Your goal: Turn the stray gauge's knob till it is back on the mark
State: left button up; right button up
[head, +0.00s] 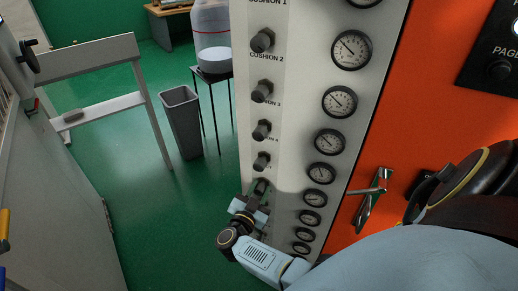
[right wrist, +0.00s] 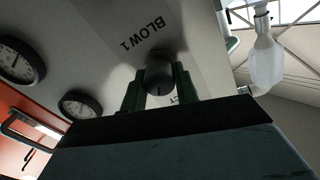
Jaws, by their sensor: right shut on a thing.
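My right gripper (head: 259,188) is at the lower part of the white panel (head: 290,100), shut on a dark round knob (right wrist: 160,78). In the right wrist view the green fingers lie on either side of this knob, and the label BLOW 1 is beside it on the panel. Several other dark knobs, such as one at the top (head: 262,41), stand in a column above. A column of round gauges runs to their right, including a large upper one (head: 351,50) and a lower one (head: 321,173). The lower needles are too small to read surely. My left gripper is out of view.
An orange panel (head: 400,100) with a metal handle (head: 372,200) adjoins the gauges on the right. A grey bin (head: 181,120), a dark stand (head: 212,100) with a large bottle (head: 212,30) and a grey frame (head: 100,100) stand left on green floor.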

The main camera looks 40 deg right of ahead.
jog(key=m+b, duration=0.1)
jog(key=m, duration=0.3)
jog(key=shift+s+f+m+b, duration=0.1)
jog(key=shift+m+b, duration=0.25)
jog(key=shift+m, duration=0.05)
dwell(0.4)
jog(key=o, duration=1)
jog(key=v, duration=1.3)
jog(key=shift+a, duration=0.2)
dwell(1.2)
